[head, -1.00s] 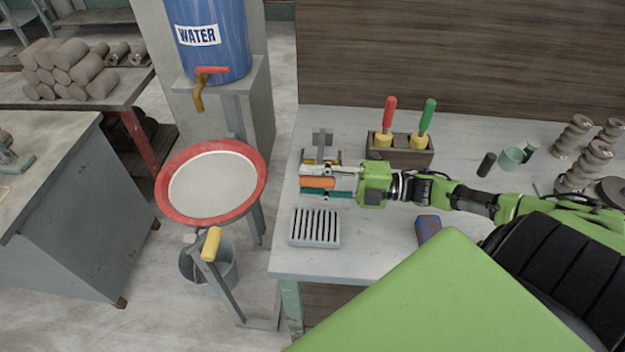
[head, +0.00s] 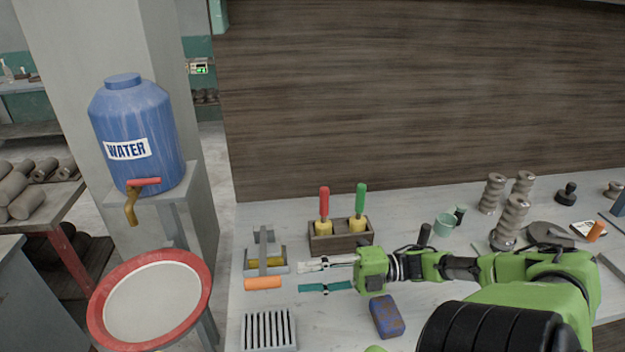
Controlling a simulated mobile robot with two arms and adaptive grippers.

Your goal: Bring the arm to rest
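My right arm reaches in from the right over the grey table (head: 420,310). My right gripper (head: 322,275) has its pale finger and teal finger spread apart, with nothing between them. It is to the right of the orange handle (head: 263,283) of a small grey lever device (head: 263,240), with a gap between fingertips and handle. A yellow roll (head: 266,262) is at the base of this device. My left gripper is not in view.
A wooden holder (head: 340,243) with red- and green-handled tools stands behind the gripper. A slotted grey block (head: 268,330) and a blue-brown block (head: 386,317) lie in front. A water barrel (head: 137,130) and red-rimmed basin (head: 150,305) are left. Ribbed clay pieces (head: 510,222) stand right.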

